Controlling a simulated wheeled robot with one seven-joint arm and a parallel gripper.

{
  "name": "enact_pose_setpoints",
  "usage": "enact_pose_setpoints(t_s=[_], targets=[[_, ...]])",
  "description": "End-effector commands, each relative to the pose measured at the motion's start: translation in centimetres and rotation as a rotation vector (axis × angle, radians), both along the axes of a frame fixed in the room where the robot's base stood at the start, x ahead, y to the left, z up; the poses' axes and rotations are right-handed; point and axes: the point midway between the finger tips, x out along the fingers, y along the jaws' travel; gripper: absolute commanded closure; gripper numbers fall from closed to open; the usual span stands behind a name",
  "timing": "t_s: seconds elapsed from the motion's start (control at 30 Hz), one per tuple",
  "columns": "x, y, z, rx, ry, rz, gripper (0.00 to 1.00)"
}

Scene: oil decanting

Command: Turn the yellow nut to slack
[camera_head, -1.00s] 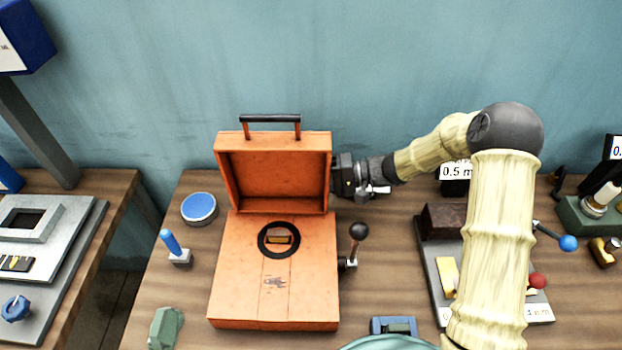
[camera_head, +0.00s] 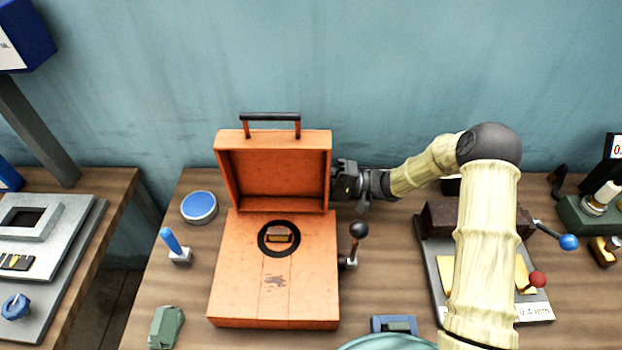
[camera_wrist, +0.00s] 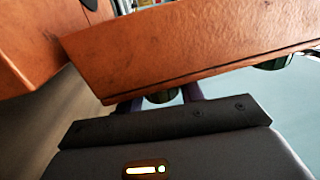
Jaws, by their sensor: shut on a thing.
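The orange case (camera_head: 232,290) stands on the table with its lid (camera_head: 272,178) raised. My gripper (camera_head: 338,180) is at the right side of the lid. In the wrist view, its two fingers (camera_wrist: 160,97) stand on either side of a small dark round part (camera_wrist: 159,98) close against the orange wall (camera_wrist: 190,55). My gripper is shut on this part. Its colour is too dark to tell whether it is the yellow nut. No clearly yellow nut shows in either view; the head view hides the spot between the fingers.
A black-knobbed lever (camera_head: 357,232) rises right of the case. A blue-handled piece (camera_head: 172,243) and a round blue-topped tin (camera_head: 199,207) stand to its left. A grey plate fixture (camera_head: 436,270) with levers lies at right, partly behind my arm. The wall is close behind.

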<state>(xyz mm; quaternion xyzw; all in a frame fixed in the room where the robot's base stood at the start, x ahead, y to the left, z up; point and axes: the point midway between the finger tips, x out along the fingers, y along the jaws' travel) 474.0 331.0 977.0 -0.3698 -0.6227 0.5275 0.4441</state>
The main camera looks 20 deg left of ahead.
Motion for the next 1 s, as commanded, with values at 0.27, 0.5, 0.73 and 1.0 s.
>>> enact_pose_setpoints(t_s=[0.27, 0.5, 0.73, 1.0], targets=[[-0.02, -0.07, -0.1, 0.04, 0.012, 0.002, 0.85], [0.0, -0.07, -0.11, 0.038, 0.011, 0.001, 0.42], [0.01, -0.05, -0.06, 0.039, 0.012, 0.001, 0.42], [0.01, -0.04, 0.0, 0.035, 0.01, 0.0, 0.42]])
